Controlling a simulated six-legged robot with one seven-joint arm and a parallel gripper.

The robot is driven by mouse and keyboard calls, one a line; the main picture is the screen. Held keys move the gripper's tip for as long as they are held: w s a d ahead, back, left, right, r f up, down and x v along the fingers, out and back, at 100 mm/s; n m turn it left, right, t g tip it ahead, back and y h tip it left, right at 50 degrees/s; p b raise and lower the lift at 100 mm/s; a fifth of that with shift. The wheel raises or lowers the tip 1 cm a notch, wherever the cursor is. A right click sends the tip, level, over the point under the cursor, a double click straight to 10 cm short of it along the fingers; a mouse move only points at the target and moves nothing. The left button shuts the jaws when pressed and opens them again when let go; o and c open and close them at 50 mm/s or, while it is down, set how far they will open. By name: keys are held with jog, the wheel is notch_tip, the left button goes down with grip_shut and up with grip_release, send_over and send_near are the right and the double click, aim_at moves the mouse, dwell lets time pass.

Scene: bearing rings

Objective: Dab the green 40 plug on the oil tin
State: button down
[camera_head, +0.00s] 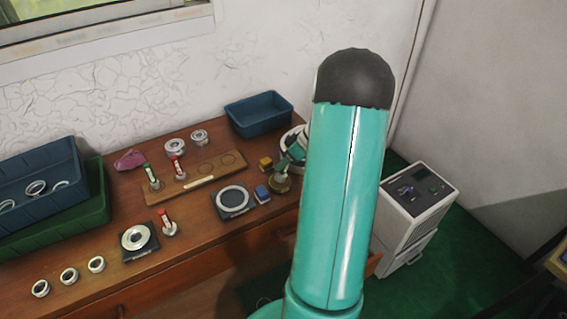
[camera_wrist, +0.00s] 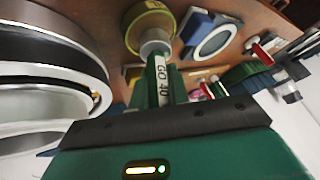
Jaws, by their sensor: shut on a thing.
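My gripper (camera_wrist: 168,88) is shut on the green handle of a plug (camera_wrist: 161,80), whose white label reads GO 40. The plug's metal end (camera_wrist: 156,42) points at the round brass-coloured oil tin (camera_wrist: 137,29) and overlaps its opening in the wrist view. I cannot tell whether it touches the pad inside. In the head view my gripper (camera_head: 288,160) is just above the oil tin (camera_head: 279,187) near the table's right side, with the plug end low over it. My arm hides part of that area.
A wooden rack (camera_head: 208,181) holds a green-handled plug (camera_head: 151,176) and a red-handled one (camera_head: 178,168). Another red-handled plug (camera_head: 167,224) stands beside a ring on a dark block (camera_head: 137,238). Small yellow and blue blocks (camera_head: 262,193) flank the tin. Blue bins stand behind and left.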

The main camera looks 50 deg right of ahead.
dwell(0.5)
jog(key=shift+r, duration=3.5)
